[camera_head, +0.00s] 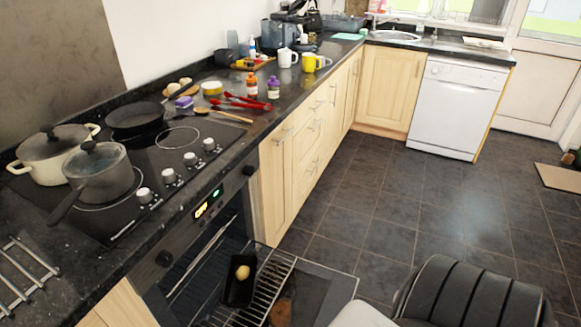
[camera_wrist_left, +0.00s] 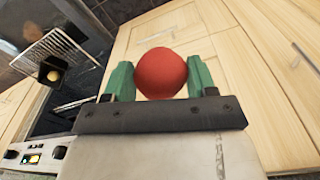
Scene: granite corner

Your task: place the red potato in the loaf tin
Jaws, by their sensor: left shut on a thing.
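In the left wrist view a round red potato (camera_wrist_left: 161,74) sits between the green fingertips of my left gripper (camera_wrist_left: 161,80), which is shut on it. The dark loaf tin (camera_head: 231,290) rests on the wire rack of the open oven in the head view, with a small yellowish potato (camera_head: 242,272) in it. The tin also shows in the left wrist view (camera_wrist_left: 62,44), at the upper left, apart from the held potato. Neither gripper shows in the head view, and my right gripper is in neither view.
The oven door (camera_head: 322,288) is folded down, with the wire rack (camera_head: 272,278) pulled out above it. The hob (camera_head: 165,160) holds pots and a pan. Wooden cupboards (camera_head: 290,150) stand beside the oven. The tiled floor (camera_head: 380,215) is clear in the middle.

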